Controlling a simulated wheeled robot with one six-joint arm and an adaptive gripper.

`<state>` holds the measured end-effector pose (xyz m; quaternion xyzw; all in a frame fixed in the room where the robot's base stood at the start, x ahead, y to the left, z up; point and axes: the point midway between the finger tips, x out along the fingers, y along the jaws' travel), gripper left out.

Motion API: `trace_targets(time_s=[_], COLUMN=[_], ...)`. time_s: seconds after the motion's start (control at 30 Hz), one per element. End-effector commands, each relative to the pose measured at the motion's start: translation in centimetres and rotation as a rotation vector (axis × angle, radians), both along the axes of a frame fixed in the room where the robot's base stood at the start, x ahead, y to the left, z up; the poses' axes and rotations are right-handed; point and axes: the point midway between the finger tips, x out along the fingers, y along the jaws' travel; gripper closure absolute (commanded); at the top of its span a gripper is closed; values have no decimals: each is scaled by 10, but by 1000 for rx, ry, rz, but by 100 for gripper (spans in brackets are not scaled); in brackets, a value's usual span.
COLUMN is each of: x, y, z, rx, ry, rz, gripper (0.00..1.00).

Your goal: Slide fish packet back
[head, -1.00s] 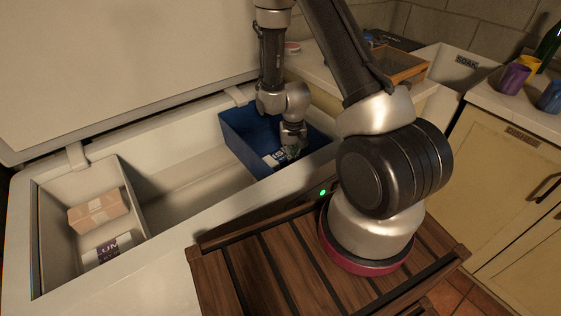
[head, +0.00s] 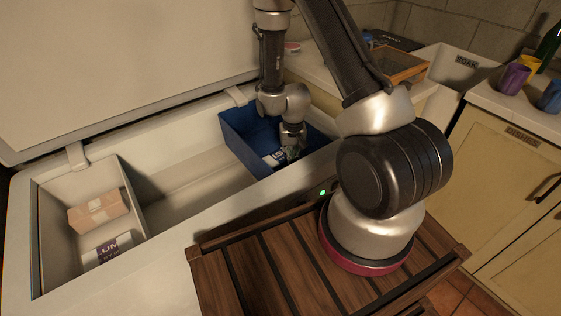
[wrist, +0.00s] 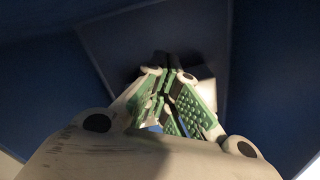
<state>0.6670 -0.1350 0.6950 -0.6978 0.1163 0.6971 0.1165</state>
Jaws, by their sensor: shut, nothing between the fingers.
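The fish packet seems to be the white and blue packet (head: 275,159) lying low in the blue bin (head: 238,138) in the freezer; its label is too small to read and my gripper hides part of it. My gripper (head: 292,153) reaches down into the blue bin beside the packet. In the wrist view my gripper (wrist: 170,100) shows green padded fingers closed together with nothing between them. A pale and dark piece (wrist: 205,82) shows just behind the fingertips; I cannot tell whether they touch it.
The white chest freezer (head: 185,165) stands with its lid (head: 120,60) up. A pale basket (head: 52,220) at left holds a pinkish-brown box (head: 98,212) and a white and purple packet (head: 108,248). The freezer floor between basket and bin is clear.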

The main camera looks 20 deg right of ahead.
Motion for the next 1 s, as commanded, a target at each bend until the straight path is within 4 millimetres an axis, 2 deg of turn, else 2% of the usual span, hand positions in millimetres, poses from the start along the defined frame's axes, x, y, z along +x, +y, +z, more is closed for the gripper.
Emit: trace_targets(time_s=[1.0], x=[-1], y=[0], z=[-53], rx=[0], ry=[2], rz=[0], gripper=[100])
